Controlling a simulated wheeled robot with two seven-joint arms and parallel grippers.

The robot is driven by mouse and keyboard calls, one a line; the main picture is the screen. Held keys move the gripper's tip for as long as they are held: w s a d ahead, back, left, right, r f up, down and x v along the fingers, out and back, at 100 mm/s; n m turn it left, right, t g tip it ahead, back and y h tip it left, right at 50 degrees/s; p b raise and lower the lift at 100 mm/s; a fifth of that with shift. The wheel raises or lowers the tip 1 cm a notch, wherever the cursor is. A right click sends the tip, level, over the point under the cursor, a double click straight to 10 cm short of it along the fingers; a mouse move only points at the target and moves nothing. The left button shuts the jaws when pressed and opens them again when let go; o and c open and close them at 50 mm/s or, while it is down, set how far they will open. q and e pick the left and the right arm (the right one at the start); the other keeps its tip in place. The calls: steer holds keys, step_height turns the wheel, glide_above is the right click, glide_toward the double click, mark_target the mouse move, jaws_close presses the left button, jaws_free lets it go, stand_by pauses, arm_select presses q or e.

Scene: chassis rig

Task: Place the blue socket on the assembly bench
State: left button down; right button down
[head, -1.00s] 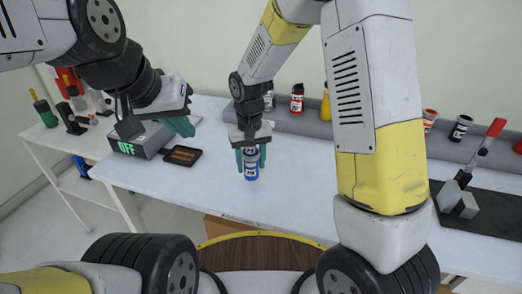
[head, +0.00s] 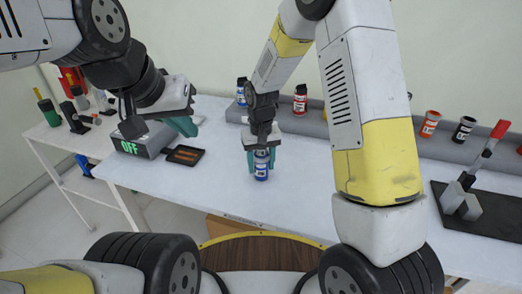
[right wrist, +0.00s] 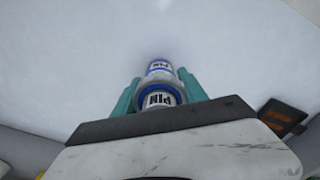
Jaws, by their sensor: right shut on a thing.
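My right gripper (head: 262,160) is shut on a blue-and-white labelled cylinder, the blue socket (head: 261,174), over the middle of the white assembly bench (head: 310,190). The socket is upright; whether its base touches the bench I cannot tell. In the right wrist view the socket (right wrist: 157,98) sits between the teal fingers, with a second blue-ringed labelled section (right wrist: 160,68) beyond it; whether that is a separate piece is unclear. My left gripper (head: 180,124) is near the grey box at the left, and its finger opening is not clear.
A grey box reading OFF (head: 148,142) and a dark tray (head: 186,155) lie on the bench's left. A grey rack (head: 320,123) along the back holds another blue cylinder (head: 241,92), a red one (head: 300,98) and others. A black fixture with a red-handled lever (head: 490,140) is at right.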

steer(key=shift+f, duration=0.15)
steer(key=c, duration=0.6)
jaws_free()
step_height(320, 180, up, 12)
steer(key=shift+r, duration=0.2)
steer(key=s+d+r+m+t, duration=0.1)
steer(key=s+d+r+t, duration=0.1)
steer(key=s+d+r, duration=0.2)
steer(key=s+d+r+t+y, duration=0.1)
steer(key=s+d+r+t, duration=0.1)
steer(key=s+d+r, duration=0.3)
steer(key=s+d+r+m+t+y, duration=0.1)
steer(key=s+d+r, duration=0.4)
steer(key=s, duration=0.5)
steer(key=shift+s+d+r+m+t, duration=0.1)
steer(key=shift+s+m+t, duration=0.25)
steer(key=shift+t, duration=0.25)
